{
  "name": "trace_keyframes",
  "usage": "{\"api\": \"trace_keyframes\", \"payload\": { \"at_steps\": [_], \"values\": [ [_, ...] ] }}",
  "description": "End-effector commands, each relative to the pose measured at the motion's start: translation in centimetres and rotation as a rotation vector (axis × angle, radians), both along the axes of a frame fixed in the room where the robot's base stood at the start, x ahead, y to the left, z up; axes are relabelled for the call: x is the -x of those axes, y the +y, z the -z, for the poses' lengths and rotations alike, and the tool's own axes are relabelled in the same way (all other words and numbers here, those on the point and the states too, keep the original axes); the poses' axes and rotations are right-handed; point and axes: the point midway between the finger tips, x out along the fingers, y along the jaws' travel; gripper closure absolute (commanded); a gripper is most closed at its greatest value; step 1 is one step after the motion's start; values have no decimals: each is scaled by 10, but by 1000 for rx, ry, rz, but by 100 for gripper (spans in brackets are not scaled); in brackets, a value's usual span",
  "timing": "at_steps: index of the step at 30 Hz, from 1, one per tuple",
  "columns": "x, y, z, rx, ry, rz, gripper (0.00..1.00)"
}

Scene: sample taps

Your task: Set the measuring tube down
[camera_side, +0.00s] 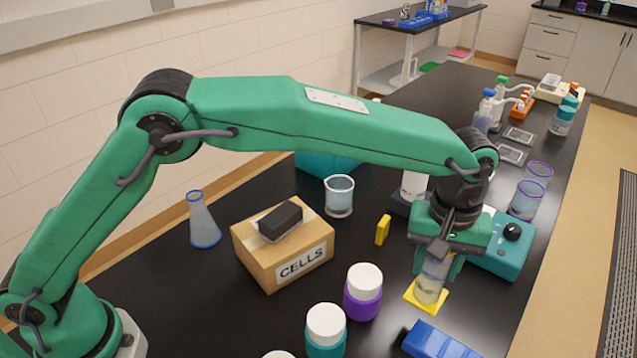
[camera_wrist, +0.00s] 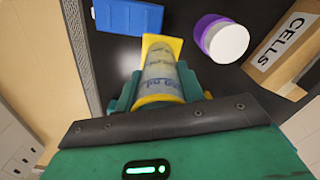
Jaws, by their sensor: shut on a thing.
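The measuring tube (camera_side: 431,279) is a clear tube with yellowish contents, upright between the fingers of my gripper (camera_side: 436,266). Its lower end is over a yellow square pad (camera_side: 412,297) on the black bench. I cannot tell whether its base touches the pad. In the wrist view, the measuring tube (camera_wrist: 161,75) shows blue markings and a yellow rim, with the yellow pad (camera_wrist: 152,42) beyond it. My gripper (camera_wrist: 160,98) is shut on the tube there, with green fingers at both sides.
A blue rack (camera_side: 436,342) lies just in front of the pad. Purple (camera_side: 362,293) and teal (camera_side: 325,333) white-capped bottles stand to the left. A teal device (camera_side: 503,258) with a black knob is close behind right. A CELLS box (camera_side: 283,254) sits farther left.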

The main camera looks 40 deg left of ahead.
Motion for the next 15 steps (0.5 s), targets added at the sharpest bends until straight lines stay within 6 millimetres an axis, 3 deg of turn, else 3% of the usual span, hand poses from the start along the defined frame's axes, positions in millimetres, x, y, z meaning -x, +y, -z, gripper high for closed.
{"api": "trace_keyframes", "payload": {
  "at_steps": [9, 15],
  "values": [
    [-47, 21, 31, -1, 0, -3, 84],
    [-63, 27, 41, 0, 0, -1, 84]
  ]
}}
